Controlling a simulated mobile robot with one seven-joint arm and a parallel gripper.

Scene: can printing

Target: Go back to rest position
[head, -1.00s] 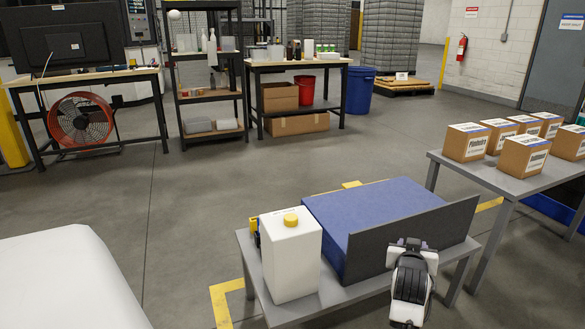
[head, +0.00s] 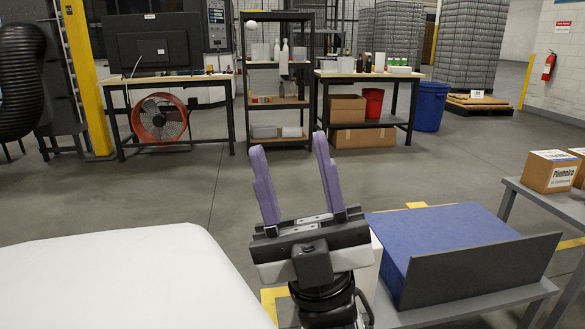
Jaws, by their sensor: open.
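My gripper (head: 292,180) is in the middle of the head view, pointing up, with its two purple fingers apart and nothing between them. It is in front of the small grey table (head: 540,286) and hides most of the white jug (head: 374,268) on it. A blue block (head: 445,232) lies on the same table behind a dark upright panel (head: 478,270). My gripper appears apart from these things.
A white rounded surface (head: 120,280) fills the lower left. A grey table (head: 560,203) with cardboard boxes (head: 551,171) is at the right. Shelves (head: 280,103), a workbench (head: 365,121) and an orange fan (head: 160,118) stand at the back. The floor between is clear.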

